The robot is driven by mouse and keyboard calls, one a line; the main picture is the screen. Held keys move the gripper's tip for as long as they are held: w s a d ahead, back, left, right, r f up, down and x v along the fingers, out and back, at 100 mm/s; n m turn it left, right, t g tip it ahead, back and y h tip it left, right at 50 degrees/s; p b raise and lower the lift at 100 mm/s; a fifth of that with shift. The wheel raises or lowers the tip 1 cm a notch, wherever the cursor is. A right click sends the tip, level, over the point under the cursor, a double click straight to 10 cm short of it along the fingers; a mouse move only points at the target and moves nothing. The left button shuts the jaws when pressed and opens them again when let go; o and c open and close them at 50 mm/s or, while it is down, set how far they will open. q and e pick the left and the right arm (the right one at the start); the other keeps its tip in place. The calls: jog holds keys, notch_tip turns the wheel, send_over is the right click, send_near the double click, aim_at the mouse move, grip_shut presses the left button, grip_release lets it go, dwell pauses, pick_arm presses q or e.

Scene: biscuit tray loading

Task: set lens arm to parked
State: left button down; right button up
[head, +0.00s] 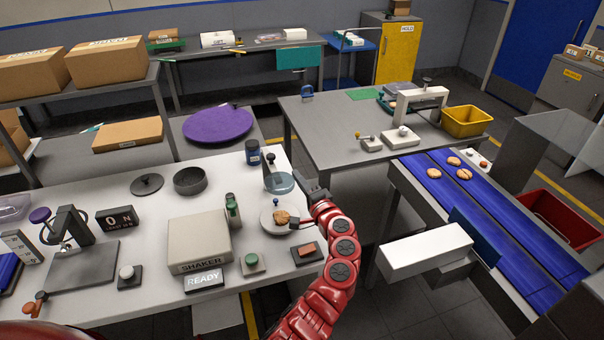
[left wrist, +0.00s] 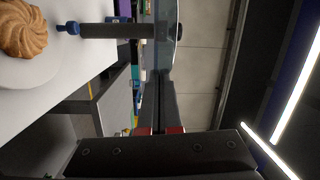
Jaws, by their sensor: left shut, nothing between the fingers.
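My left gripper (head: 305,182) is close to the right of the lens. In the left wrist view the shut, empty fingers (left wrist: 160,78) point toward the lens (left wrist: 164,42), and a dark bar (left wrist: 115,31) leads to a blue knob (left wrist: 68,28). I cannot tell whether the fingers touch the lens. My right gripper is not in view.
A blue conveyor (head: 490,215) lies right, with a floor gap between.

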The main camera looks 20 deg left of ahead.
aim_at(275, 193)
pick_arm(q)
jog(key=shift+s+a, duration=0.1)
dwell(0.4)
jog(key=shift+s+a+m+t+h+p, duration=0.8)
jog(key=shift+s+h+p, duration=0.1)
jog(key=shift+h, duration=0.1)
jog(key=s+a+m+t+h+p, duration=0.1)
jog(key=h, duration=0.1)
jog(key=s+a+m+t+h+p, duration=0.1)
jog(key=s+a+h, duration=0.1)
jog(key=shift+a+m, duration=0.2)
jog(key=shift+m, duration=0.2)
jog(key=s+a+m+t+h, duration=0.1)
jog(key=s+a+m+h, duration=0.1)
jog(key=a, duration=0.4)
jog(key=shift+a+h+b, duration=0.25)
jog(key=shift+h+b, duration=0.15)
jog(key=shift+h, duration=0.2)
